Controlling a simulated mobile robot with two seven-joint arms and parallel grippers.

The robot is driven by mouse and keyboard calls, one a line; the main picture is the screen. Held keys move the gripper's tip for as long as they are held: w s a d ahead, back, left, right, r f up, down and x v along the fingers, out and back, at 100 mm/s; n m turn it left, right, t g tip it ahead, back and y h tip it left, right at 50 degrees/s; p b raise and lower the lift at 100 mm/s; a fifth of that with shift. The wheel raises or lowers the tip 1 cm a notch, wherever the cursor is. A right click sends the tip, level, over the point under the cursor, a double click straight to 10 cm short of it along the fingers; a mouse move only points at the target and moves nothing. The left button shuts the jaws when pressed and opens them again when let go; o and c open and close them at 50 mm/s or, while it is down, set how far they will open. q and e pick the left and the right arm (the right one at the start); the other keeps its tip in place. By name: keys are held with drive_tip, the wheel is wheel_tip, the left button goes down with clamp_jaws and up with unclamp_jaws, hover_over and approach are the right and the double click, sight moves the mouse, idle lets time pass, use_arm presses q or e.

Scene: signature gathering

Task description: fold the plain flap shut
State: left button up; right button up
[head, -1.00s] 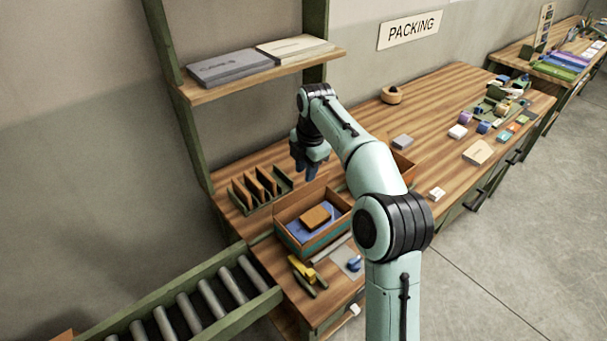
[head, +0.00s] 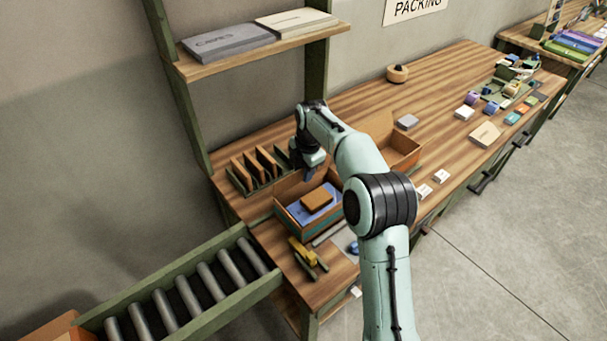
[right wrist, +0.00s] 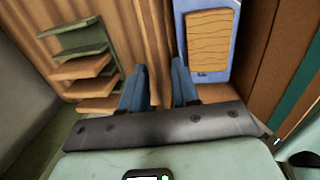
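The open cardboard box (head: 325,225) with a teal stripe stands on the packing bench. In it lie a blue item (head: 298,213) and a brown block (head: 317,198); the block also shows in the right wrist view (right wrist: 208,42). A plain brown flap (head: 287,188) stands up along the box's back side. My right gripper (head: 309,174) is at the flap, partly hiding it. In the right wrist view my fingers (right wrist: 159,85) are apart, one on each side of the flap's edge (right wrist: 157,60); firm contact is not visible. My left gripper is out of view.
A rack with brown dividers (head: 257,168) stands close left of the gripper. A second open box (head: 405,155) is behind my right arm. A yellow tool (head: 301,250) lies in front. Rollers (head: 185,296) are at lower left; a shelf (head: 262,52) is above.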

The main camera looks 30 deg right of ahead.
drive_tip(key=shift+w+f, duration=0.2)
drive_tip(key=shift+f, duration=0.6)
